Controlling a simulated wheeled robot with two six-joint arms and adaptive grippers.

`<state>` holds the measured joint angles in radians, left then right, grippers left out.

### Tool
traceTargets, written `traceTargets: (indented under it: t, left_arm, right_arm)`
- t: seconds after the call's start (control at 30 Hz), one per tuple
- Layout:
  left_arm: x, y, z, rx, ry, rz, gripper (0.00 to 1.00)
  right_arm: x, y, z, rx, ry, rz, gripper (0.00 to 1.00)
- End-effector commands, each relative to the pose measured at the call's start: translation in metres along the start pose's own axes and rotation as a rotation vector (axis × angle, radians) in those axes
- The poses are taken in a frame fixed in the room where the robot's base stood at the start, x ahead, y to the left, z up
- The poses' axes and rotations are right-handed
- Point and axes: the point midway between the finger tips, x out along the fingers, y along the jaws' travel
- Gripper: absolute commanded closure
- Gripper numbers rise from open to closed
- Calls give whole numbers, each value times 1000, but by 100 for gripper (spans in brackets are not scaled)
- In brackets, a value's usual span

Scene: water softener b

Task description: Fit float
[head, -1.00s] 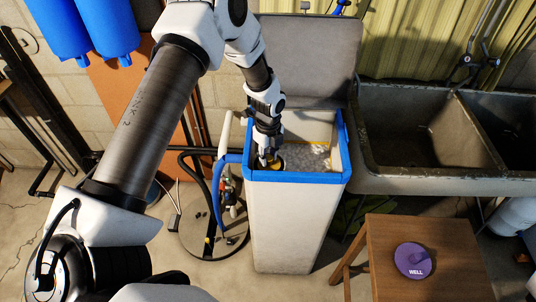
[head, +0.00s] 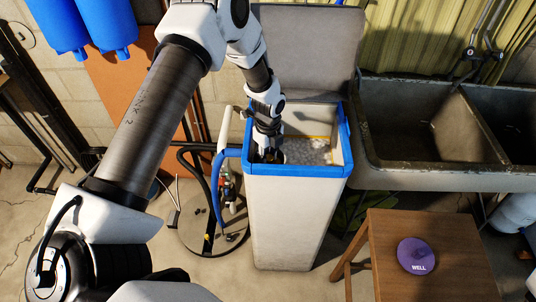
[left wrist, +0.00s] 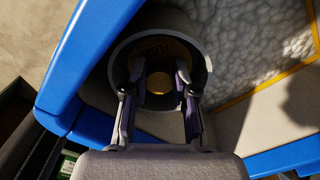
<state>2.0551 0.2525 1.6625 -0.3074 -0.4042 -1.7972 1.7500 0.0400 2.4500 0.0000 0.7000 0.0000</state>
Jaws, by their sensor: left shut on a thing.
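The float (left wrist: 160,52) is a brownish-yellow round piece with a lighter round centre, seen inside the mouth of a grey well tube (left wrist: 203,62) in the left wrist view. My left gripper (left wrist: 159,80) is shut on the float, a finger on each side of its centre, and reaches into the tube from above. In the head view, my left gripper (head: 268,154) is low in the left front corner of the open softener tank (head: 283,220), where the float is mostly hidden. A purple well cap (head: 417,256) marked WELL lies on a wooden stool (head: 400,226). My right gripper is not in view.
The tank has a blue rim (head: 300,171), and whitish salt (head: 305,150) shows inside. A grey lid panel (head: 305,45) stands behind it. A stone sink (head: 420,130) is close on the right; a blue hose (head: 216,190) runs along the left.

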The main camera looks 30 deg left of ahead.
Motion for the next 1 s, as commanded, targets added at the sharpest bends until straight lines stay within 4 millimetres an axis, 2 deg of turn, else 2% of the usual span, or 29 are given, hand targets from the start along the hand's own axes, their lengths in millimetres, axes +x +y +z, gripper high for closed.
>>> traceTargets:
  t: [0.57, 0.6, 0.67, 1.0]
  left_arm:
    - [15, 0, 0, 0, 0, 0, 100]
    - [15, 0, 0, 0, 0, 0, 63]
    - [15, 0, 0, 0, 0, 0, 44]
    - [12, 0, 0, 0, 0, -1, 44]
  right_arm:
    - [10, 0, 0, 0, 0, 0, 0]
    - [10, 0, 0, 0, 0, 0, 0]
    - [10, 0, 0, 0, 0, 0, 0]
    - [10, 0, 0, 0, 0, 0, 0]
